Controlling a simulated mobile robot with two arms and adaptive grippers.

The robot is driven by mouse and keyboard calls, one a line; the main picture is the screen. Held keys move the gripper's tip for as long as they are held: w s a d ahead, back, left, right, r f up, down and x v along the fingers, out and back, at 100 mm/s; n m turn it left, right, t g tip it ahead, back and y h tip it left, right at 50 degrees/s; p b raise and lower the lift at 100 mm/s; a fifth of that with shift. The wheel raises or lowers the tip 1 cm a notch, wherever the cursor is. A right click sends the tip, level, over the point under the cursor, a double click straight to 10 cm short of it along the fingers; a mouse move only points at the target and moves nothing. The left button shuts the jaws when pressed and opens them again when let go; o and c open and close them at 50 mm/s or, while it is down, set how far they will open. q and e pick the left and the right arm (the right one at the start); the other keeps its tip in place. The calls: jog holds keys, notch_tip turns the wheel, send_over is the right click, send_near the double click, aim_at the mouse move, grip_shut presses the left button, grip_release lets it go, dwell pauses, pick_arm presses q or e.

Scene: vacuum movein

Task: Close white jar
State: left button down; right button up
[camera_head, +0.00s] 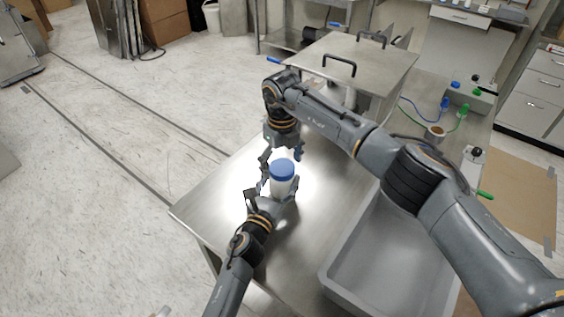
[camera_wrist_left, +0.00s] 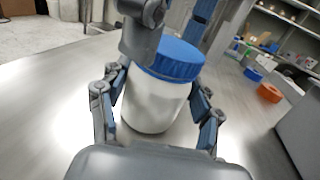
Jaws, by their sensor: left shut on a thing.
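The white jar (camera_head: 281,188) stands upright on the metal table, its blue lid (camera_head: 281,170) on top. I cannot tell how tight the lid is. The jar also shows in the left wrist view (camera_wrist_left: 153,103), with its lid (camera_wrist_left: 176,60). My left gripper (camera_head: 278,190) is shut around the jar body, one finger on each side. My right gripper (camera_head: 282,155) comes down behind the jar at lid height, its fingers spread apart. In the left wrist view a grey part of it hides the lid's left edge. I cannot tell whether it touches the lid.
A large metal box with black handles (camera_head: 352,62) stands behind. A grey tray (camera_head: 385,265) lies at the right, under my right arm. Blue (camera_wrist_left: 253,75) and orange (camera_wrist_left: 270,92) round things show at right in the wrist view. The table left of the jar is clear.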

jog(key=shift+r, duration=0.15)
notch_tip(320, 180, up, 12)
dwell(0.6)
pick_arm(q)
jog(key=shift+c, duration=1)
grip_release()
jog(key=shift+s, duration=0.1)
jog(key=v, duration=1.2)
